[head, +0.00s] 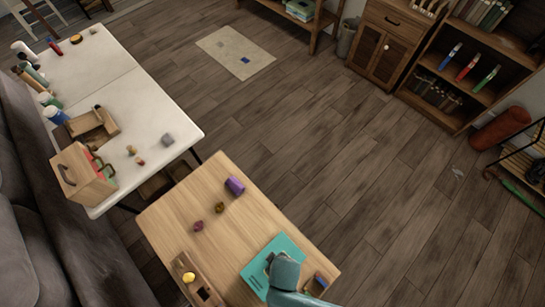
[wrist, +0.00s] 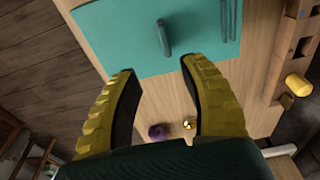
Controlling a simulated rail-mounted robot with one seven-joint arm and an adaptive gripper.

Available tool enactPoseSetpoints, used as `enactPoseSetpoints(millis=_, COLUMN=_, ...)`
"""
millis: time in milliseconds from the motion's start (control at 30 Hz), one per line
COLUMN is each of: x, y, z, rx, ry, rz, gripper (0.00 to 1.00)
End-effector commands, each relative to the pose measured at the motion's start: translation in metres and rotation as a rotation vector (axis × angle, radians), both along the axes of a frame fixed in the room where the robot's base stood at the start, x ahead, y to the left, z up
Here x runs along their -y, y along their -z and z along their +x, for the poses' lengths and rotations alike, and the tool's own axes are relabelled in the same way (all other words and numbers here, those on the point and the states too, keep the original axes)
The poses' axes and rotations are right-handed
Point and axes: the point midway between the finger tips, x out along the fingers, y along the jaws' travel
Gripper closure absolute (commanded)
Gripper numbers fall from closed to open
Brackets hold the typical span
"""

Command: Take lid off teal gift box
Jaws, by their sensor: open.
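The teal gift box (head: 256,276) sits near the front edge of the light wooden table, partly covered by my arm in the head view. In the wrist view its flat teal lid (wrist: 115,38) fills the upper middle, with a short dark teal handle (wrist: 163,38) standing on it. My gripper (wrist: 160,68) is open and empty, its two yellow ribbed fingers spread on either side below the handle in the picture. The fingertips overlap the lid's near edge in view, and no contact shows. The sides of the box are hidden.
On the wooden table (head: 165,222) are a purple cylinder (head: 235,186), small round items (head: 219,207), a wooden block rack with a yellow piece (head: 188,277) and a blue-and-wood block (head: 318,283). A white table (head: 150,100) with clutter stands behind left.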

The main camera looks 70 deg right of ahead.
Motion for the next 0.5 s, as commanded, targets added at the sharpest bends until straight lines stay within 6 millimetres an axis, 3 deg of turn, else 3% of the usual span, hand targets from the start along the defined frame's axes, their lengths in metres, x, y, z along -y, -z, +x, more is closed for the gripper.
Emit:
enactPoseSetpoints(millis=100, x=0.001, y=0.027, z=0.003, rx=-0.001, ry=0.0, rz=0.0, gripper=0.56)
enactPoseSetpoints(millis=267, x=0.001, y=0.042, z=0.004, rx=0.0, ry=-0.001, rz=0.0, gripper=0.56)
enactPoseSetpoints(millis=500, x=-0.006, y=0.082, z=0.006, rx=0.0, ry=-0.001, rz=0.0, gripper=0.56)
